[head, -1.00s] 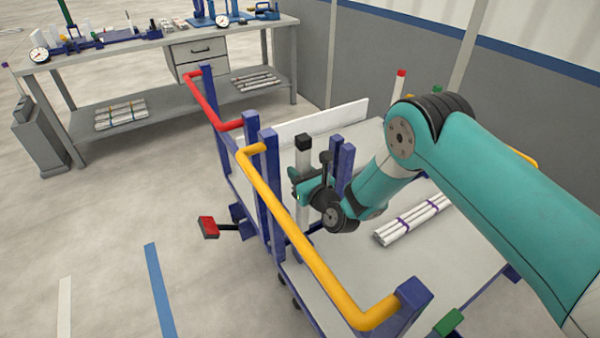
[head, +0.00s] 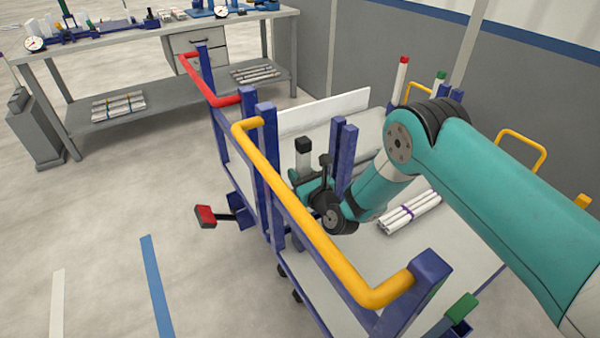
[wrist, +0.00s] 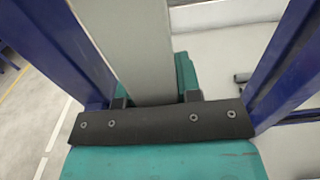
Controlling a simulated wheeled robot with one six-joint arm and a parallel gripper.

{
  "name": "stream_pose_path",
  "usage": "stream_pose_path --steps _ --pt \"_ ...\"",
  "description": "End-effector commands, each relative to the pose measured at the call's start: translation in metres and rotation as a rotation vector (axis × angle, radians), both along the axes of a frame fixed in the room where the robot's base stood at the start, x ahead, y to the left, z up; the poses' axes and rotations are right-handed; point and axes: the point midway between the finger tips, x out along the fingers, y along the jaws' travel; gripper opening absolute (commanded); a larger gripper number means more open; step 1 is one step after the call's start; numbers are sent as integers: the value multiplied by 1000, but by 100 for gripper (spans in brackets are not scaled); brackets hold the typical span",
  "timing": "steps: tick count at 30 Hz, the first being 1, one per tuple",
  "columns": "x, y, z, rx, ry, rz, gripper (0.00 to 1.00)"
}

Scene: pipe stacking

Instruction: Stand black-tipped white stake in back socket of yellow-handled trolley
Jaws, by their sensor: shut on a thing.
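The black-tipped white stake (head: 303,161) stands upright between blue posts of the yellow-handled trolley. My gripper (head: 308,186) is shut around it below the black tip. In the wrist view the stake (wrist: 138,50) rises pale grey between the jaws, with a blue post on each side. The yellow handle (head: 293,208) runs along the near-left side of the trolley and crosses in front of the stake's lower part. The stake's foot and the back socket are hidden, so I cannot tell whether the foot is in the socket.
Two blue posts (head: 345,160) stand close right of my gripper. A strapped bundle of white stakes (head: 410,212) lies on the deck. A red-handled trolley (head: 205,82) and a red-tipped stake (head: 399,82) are behind.

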Motion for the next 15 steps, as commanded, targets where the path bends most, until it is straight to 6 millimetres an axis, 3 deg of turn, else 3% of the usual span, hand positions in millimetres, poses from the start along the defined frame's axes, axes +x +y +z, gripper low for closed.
stream_pose_path --steps 15 --pt "0 0 -41 1 -2 -1 0"
